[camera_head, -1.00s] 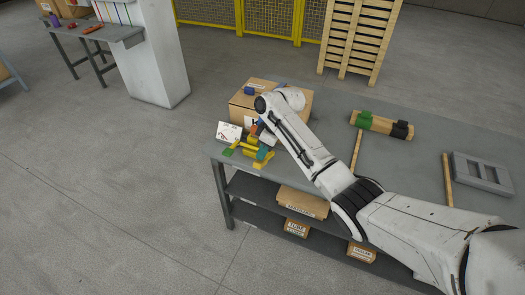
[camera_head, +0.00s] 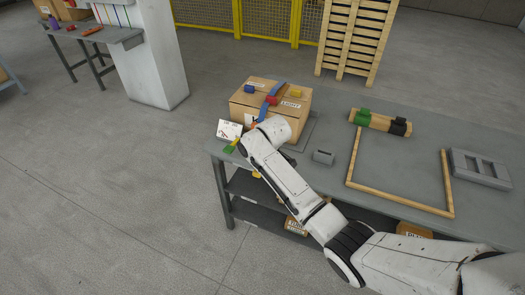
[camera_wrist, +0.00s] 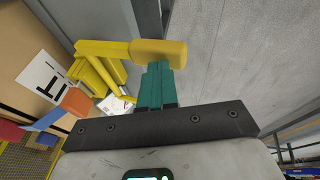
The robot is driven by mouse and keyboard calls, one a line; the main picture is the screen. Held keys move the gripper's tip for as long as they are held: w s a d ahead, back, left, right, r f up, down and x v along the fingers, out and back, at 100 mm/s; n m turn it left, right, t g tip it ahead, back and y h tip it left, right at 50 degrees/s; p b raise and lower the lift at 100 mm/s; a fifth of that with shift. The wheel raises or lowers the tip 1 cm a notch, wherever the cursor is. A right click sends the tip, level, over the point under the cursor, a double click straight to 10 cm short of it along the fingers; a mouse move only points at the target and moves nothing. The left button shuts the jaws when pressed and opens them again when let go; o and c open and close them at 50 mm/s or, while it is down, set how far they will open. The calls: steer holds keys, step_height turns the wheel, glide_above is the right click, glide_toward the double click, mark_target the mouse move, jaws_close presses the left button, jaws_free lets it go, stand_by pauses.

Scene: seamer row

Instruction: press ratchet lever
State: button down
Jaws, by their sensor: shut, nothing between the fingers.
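A yellow lever-like bar with a thicker end (camera_wrist: 158,52) lies across the wrist view, just beyond the teal fingertips of my gripper (camera_wrist: 158,68). The fingers are shut with nothing between them. I cannot tell whether they touch the bar. More yellow parts (camera_wrist: 97,72) stand behind it on the left. In the head view my arm's end hides the gripper and most of this mechanism. Only a small green piece (camera_head: 230,147) shows beside the arm, below a white card with red marks (camera_head: 229,130).
A cardboard box (camera_head: 248,106) stands behind my wrist, with a blue bar (camera_head: 275,89), a red block (camera_head: 271,101) and a yellow block (camera_head: 295,93) on top.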

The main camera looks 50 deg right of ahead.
mark_target(258, 175)
steer(key=f, duration=0.1)
steer(key=a+f+h+b, duration=0.1)
steer(key=shift+s+f+t+h, duration=0.2)
steer(key=shift+f+t+h, duration=0.1)
steer(key=shift+s+a+f, duration=0.1)
steer(key=shift+a+f, duration=0.05)
steer(key=shift+f, duration=0.55)
steer(key=shift+a+f, duration=0.1)
steer(key=shift+f, duration=0.1)
steer(key=shift+r, duration=0.1)
step_height(258, 175, up, 5)
steer(key=p, duration=0.3)
steer(key=shift+a+p, duration=0.15)
steer(key=shift+p, duration=0.2)
steer(key=v, duration=0.9)
steer(key=shift+s+a+b, duration=0.3)
steer(key=shift+a+b, duration=0.05)
steer(key=shift+b, duration=0.1)
steer(key=shift+r, duration=0.1)
